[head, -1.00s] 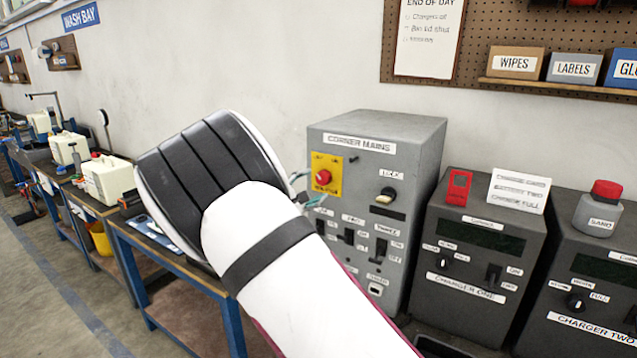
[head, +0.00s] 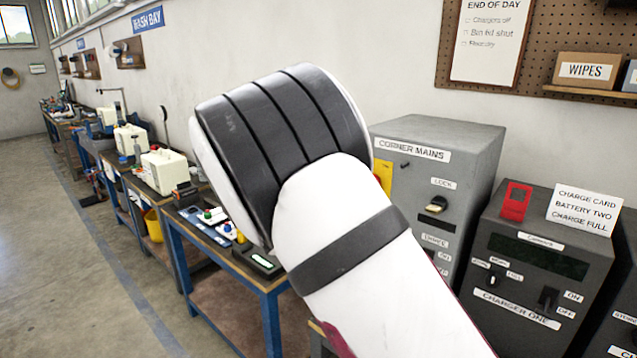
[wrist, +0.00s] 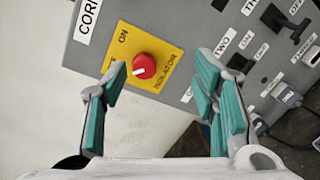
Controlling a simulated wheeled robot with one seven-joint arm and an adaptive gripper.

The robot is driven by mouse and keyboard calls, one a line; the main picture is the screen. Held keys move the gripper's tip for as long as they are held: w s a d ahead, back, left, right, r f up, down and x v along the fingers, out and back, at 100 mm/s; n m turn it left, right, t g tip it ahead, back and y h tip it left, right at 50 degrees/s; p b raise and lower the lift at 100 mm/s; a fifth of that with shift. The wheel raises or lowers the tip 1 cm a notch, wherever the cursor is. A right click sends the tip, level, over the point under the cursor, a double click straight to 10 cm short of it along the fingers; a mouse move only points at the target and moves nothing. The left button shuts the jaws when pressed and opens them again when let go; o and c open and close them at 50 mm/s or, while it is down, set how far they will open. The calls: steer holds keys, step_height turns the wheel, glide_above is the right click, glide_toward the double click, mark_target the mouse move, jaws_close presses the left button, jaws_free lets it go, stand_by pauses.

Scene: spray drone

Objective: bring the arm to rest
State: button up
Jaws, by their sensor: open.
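My gripper (wrist: 160,105) is open and empty in the wrist view, its two teal-padded fingers spread apart. A red isolator knob (wrist: 144,66) on a yellow plate (wrist: 122,48) shows between and beyond the fingers, apart from them as far as I can tell. The plate is on the grey corner mains cabinet (wrist: 205,30), which also stands right of centre in the head view (head: 440,135). In the head view my white and black arm covers the middle and hides my gripper, the knob and most of the yellow plate.
Charger one (head: 530,265), a dark box with a red card on top, stands right of the cabinet. A blue-framed bench (head: 272,325) with small devices is left of my arm. White machines (head: 163,170) line the wall further back. The floor at left is clear.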

steer(key=s+d+r+m+g+y, duration=0.2)
steer(key=s+d+m+g+y, duration=0.15)
steer(key=s+d, duration=0.45)
steer(key=s+d+r+m+g+y, duration=0.15)
steer(key=s+d+m+g, duration=0.3)
steer(key=s, duration=0.75)
steer(key=s+a+r+m+t+y, duration=0.1)
steer(key=s+a+m+y, duration=0.1)
steer(key=s, duration=0.8)
steer(key=s+a+r+m+t+y, duration=0.1)
steer(key=s+a+m+y, duration=0.2)
steer(key=s, duration=0.7)
steer(key=a+y, duration=0.2)
steer(key=y, duration=0.1)
steer(key=shift+s+a+r+m+t, duration=0.25)
steer(key=shift+s+r+m+t, duration=0.05)
steer(key=shift+s, duration=0.05)
